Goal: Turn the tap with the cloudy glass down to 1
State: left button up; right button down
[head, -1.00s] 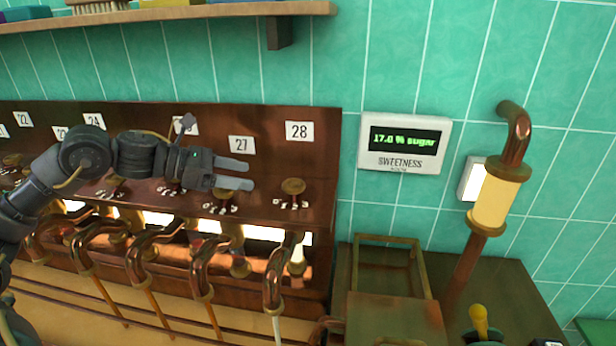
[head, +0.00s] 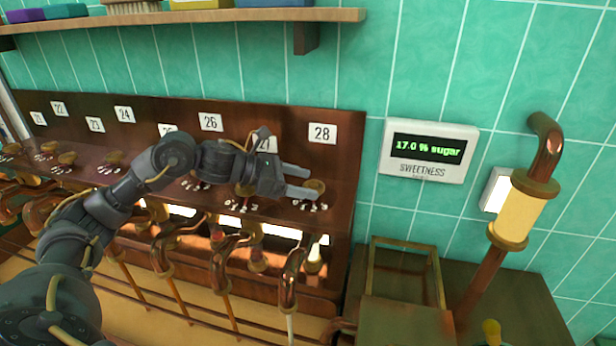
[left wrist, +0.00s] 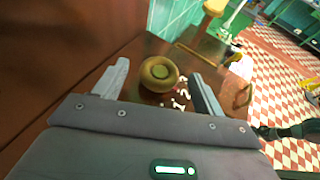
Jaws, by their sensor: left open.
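The tap under plate 28 has a round brass knob (head: 317,185) with small white marks around it, too small to read. A pale, cloudy glass (head: 315,256) shows below it, beside its bent copper spout (head: 291,282). My left gripper (head: 304,181) is open at this knob, and its fingers partly cover the knob in the head view. In the left wrist view the knob (left wrist: 158,74) sits between the two spread fingertips, with a visible gap on each side. Which mark the knob points to cannot be told. My right gripper is not in view.
Similar knobs and spouts line the copper panel (head: 340,160) to the left. A sweetness display (head: 428,150) on the tiled wall reads 17.0 % sugar. A shelf (head: 200,17) runs above. A copper pipe with a lit yellow glass (head: 519,212) stands at the right.

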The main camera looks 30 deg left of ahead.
pick_arm(q)
jog(key=shift+x, duration=0.85)
jog(key=shift+c, duration=0.3)
